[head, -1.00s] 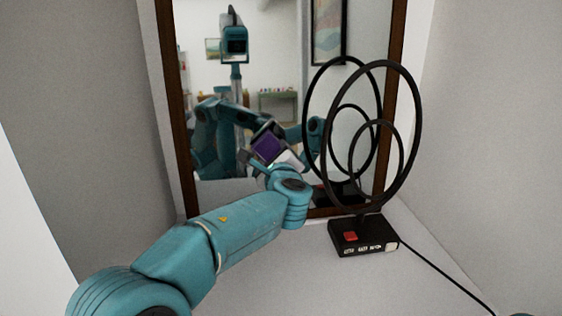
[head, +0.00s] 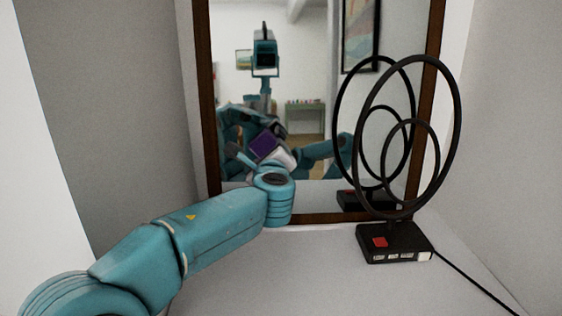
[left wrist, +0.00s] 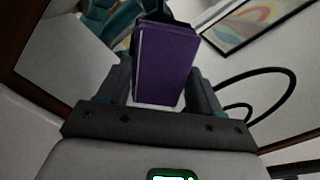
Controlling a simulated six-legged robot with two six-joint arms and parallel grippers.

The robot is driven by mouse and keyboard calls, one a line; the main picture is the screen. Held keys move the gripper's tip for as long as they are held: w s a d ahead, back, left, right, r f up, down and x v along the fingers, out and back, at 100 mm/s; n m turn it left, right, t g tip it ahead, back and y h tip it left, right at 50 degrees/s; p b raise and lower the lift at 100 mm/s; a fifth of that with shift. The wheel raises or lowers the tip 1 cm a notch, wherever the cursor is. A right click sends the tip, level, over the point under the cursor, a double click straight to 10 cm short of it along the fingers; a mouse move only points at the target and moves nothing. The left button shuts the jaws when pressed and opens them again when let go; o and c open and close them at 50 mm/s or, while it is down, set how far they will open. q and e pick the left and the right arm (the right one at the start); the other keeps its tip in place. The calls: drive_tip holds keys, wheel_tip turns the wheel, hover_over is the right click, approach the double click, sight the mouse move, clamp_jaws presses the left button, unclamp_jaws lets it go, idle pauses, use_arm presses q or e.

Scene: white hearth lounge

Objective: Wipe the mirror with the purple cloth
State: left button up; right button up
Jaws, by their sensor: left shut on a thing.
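The mirror (head: 302,55) stands upright at the back of the white alcove in a dark brown wooden frame. My left gripper (head: 266,150) is in front of its lower left part. It is shut on the purple cloth (left wrist: 166,62), which shows as a folded, block-like pad between the fingers in the left wrist view. In the head view a purple patch shows just beyond my wrist, partly mixed with the reflection. I cannot tell whether the cloth touches the glass. My right gripper is not directly in view; part of my right arm shows only in reflection.
A black antenna with large loops (head: 436,150) stands on a black box with a red button (head: 393,243), right of my left arm and close before the mirror. Its cable (head: 475,280) runs to the front right. Grey-white walls close in both sides. The ledge between arm and box is bare.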

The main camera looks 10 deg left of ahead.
use_arm(q)
drive_tip(key=b+v, duration=0.3)
drive_tip(key=v, duration=0.3)
idle(0.5)
drive_tip(key=shift+b+v, duration=0.65)
drive_tip(key=shift+v, duration=0.85)
